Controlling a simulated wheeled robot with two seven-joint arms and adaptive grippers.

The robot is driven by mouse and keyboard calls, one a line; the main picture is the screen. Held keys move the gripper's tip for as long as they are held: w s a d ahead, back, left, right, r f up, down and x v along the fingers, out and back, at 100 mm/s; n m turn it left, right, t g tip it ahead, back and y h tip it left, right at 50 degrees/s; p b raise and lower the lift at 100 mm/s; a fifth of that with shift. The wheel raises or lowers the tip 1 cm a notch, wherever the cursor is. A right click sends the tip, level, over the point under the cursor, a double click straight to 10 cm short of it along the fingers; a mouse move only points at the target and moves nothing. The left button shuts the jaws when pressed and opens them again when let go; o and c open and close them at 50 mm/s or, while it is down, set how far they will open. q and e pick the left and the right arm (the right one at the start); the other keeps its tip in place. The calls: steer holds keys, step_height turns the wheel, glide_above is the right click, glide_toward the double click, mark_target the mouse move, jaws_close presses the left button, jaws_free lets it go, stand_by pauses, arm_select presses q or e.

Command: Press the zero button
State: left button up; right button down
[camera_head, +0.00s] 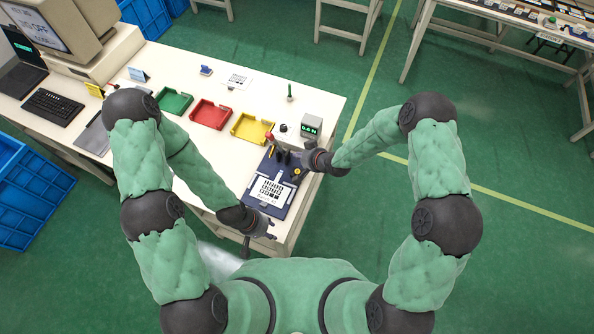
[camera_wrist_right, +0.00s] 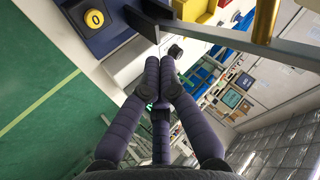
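The zero button, a round yellow button marked 0 (camera_wrist_right: 94,18), sits on a dark blue panel in the right wrist view. It also shows as a small yellow spot in the head view (camera_head: 297,171), at the right side of the blue panel (camera_head: 289,202). A white sheet with black key marks (camera_head: 270,190) lies on that panel. My right gripper (camera_head: 282,157) is over the panel's far end, beside the button. Its fingers are together and empty in the right wrist view (camera_wrist_right: 158,75), apart from the button. My left gripper (camera_head: 271,229) is low by the panel's near left edge, its fingers apart and empty.
A grey box with a lit display (camera_head: 311,125) stands beyond the panel. A red-topped upright part (camera_head: 269,136) is close to my right gripper. Green (camera_head: 173,102), red (camera_head: 210,115) and yellow (camera_head: 252,128) trays lie to the left. The table's front right is narrow.

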steer(key=b, duration=0.5)
glide_above(299, 172)
step_height(299, 172, down, 8)
steer(key=shift+d+r, duration=0.1)
steer(key=shift+r, duration=0.15)
steer(key=shift+f+b, duration=0.35)
steer(key=shift+f, duration=0.2)
stand_by(0.6)
steer(key=shift+f+b, duration=0.4)
steer(key=shift+b, duration=0.05)
steer(key=shift+f+b, duration=0.3)
steer(key=shift+b, duration=0.05)
stand_by(0.5)
steer(key=shift+r, duration=0.15)
stand_by(0.3)
steer(key=shift+s+r+p, duration=0.1)
steer(key=shift+r+p, duration=0.35)
steer(key=shift+r, duration=0.15)
